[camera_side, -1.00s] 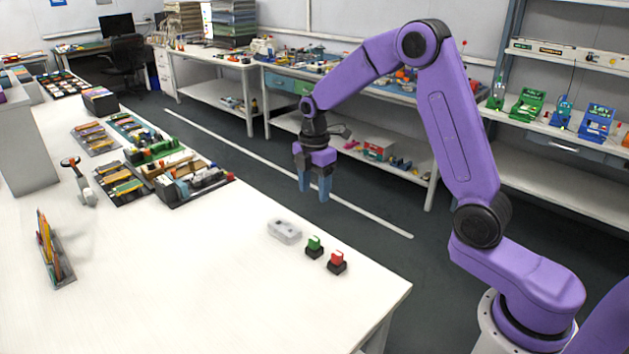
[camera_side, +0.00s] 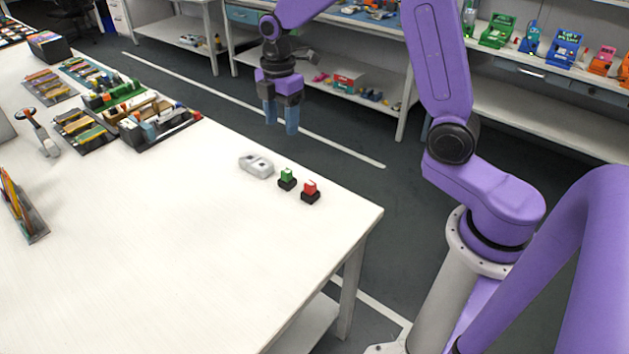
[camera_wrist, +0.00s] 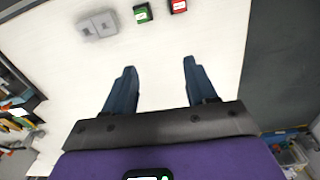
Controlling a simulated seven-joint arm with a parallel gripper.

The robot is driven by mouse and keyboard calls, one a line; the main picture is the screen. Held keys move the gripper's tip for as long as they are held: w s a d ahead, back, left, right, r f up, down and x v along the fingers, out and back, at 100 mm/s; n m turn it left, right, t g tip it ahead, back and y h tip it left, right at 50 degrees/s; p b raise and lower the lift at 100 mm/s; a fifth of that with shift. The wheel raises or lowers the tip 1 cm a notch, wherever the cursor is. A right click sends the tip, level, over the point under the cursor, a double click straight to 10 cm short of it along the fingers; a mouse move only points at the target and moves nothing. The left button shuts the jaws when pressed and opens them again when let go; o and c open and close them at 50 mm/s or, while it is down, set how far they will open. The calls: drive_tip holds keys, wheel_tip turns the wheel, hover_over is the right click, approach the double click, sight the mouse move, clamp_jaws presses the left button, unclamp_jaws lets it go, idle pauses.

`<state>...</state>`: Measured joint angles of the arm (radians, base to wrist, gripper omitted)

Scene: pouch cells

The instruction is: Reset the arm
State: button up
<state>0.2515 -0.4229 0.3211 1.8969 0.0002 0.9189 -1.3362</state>
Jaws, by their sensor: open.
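My gripper (camera_side: 281,116) hangs fingers-down in the side view, seen near the table's far edge. Its two blue fingers are apart with nothing between them. In the wrist view the open fingers (camera_wrist: 160,82) point up the picture over the white table top, with the switches beyond their tips.
A white table (camera_side: 200,260) fills the left. Near its right corner are a grey two-part block (camera_side: 256,165), a green switch (camera_side: 287,178) and a red switch (camera_side: 310,191). Trays of coloured parts (camera_side: 155,125) and a rack of pouches (camera_side: 20,205) stand further left. Shelves line the back.

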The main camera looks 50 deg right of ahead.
drive_tip(key=s+a+r+m, duration=0.1)
drive_tip(key=s+a, duration=0.2)
drive_tip(key=s, duration=0.4)
drive_tip(key=s+a+r+m, duration=0.1)
drive_tip(key=s+a+r, duration=0.15)
drive_tip(key=s, duration=0.55)
drive_tip(key=s+d+f+m, duration=0.1)
drive_tip(key=s+d+m, duration=0.1)
drive_tip(key=s, duration=1.4)
drive_tip(key=shift+d+f+m, duration=0.15)
drive_tip(key=shift+d+m, duration=0.15)
drive_tip(key=shift+d, duration=0.1)
